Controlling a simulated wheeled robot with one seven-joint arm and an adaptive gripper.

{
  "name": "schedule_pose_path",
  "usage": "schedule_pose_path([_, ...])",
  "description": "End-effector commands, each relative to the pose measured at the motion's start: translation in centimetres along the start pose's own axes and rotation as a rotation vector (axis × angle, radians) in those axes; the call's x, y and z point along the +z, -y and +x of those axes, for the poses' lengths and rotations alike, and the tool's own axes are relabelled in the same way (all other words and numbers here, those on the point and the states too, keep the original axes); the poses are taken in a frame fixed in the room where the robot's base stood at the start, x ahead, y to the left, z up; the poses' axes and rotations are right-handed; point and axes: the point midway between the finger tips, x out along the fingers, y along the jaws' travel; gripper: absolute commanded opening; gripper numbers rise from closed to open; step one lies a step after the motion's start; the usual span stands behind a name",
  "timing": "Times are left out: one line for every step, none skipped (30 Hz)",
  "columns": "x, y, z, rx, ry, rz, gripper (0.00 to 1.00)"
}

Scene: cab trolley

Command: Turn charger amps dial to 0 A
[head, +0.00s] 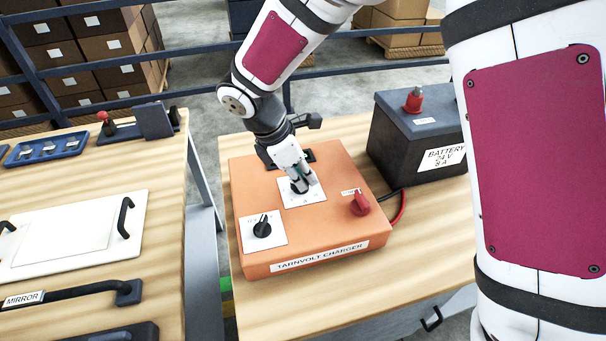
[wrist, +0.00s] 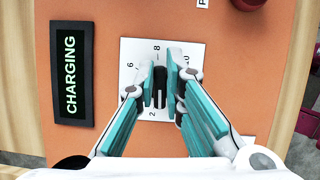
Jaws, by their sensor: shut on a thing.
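The orange charger (head: 330,227), labelled "TARNVOLT CHARGER", sits on a wooden trolley top. In the wrist view its amps dial (wrist: 160,88) is a black knob on a white plate (wrist: 130,55) with numbers including 2, 6, 8 and 0. My gripper (head: 302,184) points down at this dial from above, and in the wrist view its teal-padded fingers (wrist: 161,88) are closed on either side of the knob. A display (wrist: 70,74) beside the plate reads "CHARGING".
Another black dial (head: 262,229) on a white plate is at the charger's front left, and a red knob (head: 360,203) at its right. A dark battery (head: 420,135) stands behind right with cables to the charger. A second bench (head: 160,215) with a mirror is on the left.

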Motion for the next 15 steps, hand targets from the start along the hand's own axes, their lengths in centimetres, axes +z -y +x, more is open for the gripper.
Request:
schedule_pose_path([0.03,-0.02,-0.14,0.020,0.000,-0.040,0.00])
schedule_pose_path([0.01,-0.03,-0.13,0.030,-0.001,-0.067,0.00])
schedule_pose_path([0.02,-0.06,-0.14,0.045,-0.001,-0.101,0.00])
schedule_pose_path([0.03,-0.08,-0.14,0.056,-0.001,-0.128,0.00])
schedule_pose_path([0.02,-0.08,-0.13,0.067,-0.001,-0.153,0.00])
schedule_pose_path([0.06,-0.10,-0.14,0.081,0.000,-0.188,0.00])
schedule_pose_path([0.04,-0.14,-0.16,0.093,-0.001,-0.214,0.00])
schedule_pose_path([0.05,-0.13,-0.16,0.103,-0.001,-0.239,0.00])
schedule_pose_path([0.04,-0.14,-0.15,0.117,0.000,-0.275,0.00])
schedule_pose_path([0.02,-0.15,-0.15,0.127,-0.001,-0.299,0.00])
schedule_pose_path([0.02,-0.18,-0.15,0.137,0.000,-0.324,0.00])
schedule_pose_path([-0.01,-0.19,-0.15,0.151,0.000,-0.357,0.00])
schedule_pose_path([0.00,-0.17,-0.13,0.159,-0.001,-0.379,0.00])
schedule_pose_path([-0.02,-0.21,-0.14,0.170,-0.001,-0.403,0.00])
schedule_pose_path([-0.01,-0.23,-0.15,0.181,0.000,-0.431,0.00])
